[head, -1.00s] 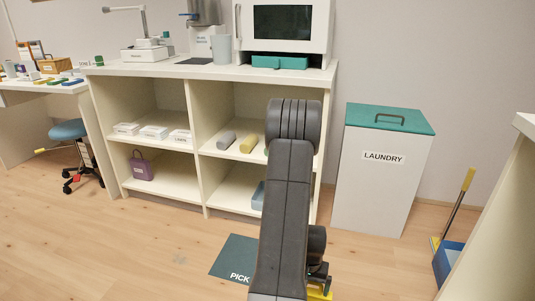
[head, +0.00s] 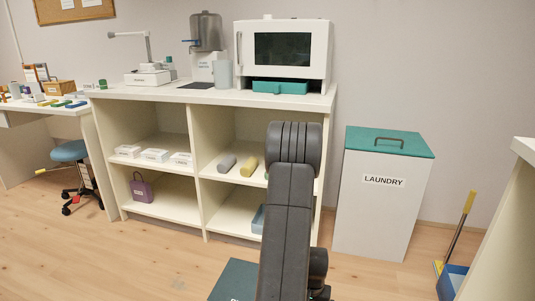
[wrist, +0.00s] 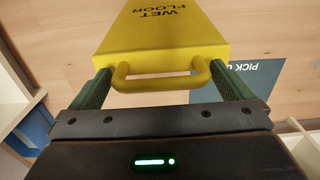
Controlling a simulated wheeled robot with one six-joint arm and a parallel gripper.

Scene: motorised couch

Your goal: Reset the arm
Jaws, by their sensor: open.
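In the wrist view, my gripper (wrist: 160,70) is open, with its two green fingers spread wide. A yellow wet floor sign (wrist: 163,38) lies ahead of it, its printed text upside down in the picture. The sign's yellow handle loop (wrist: 160,83) shows between the fingers; whether it touches them I cannot tell. In the head view, my dark grey arm (head: 286,220) rises in front of the shelf unit. My gripper and the sign are not visible there.
A shelf unit (head: 198,160) stands behind the arm, with a white laundry bin (head: 375,215) to its right. A dark green floor mat (head: 236,280) lies at the arm's lower left.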

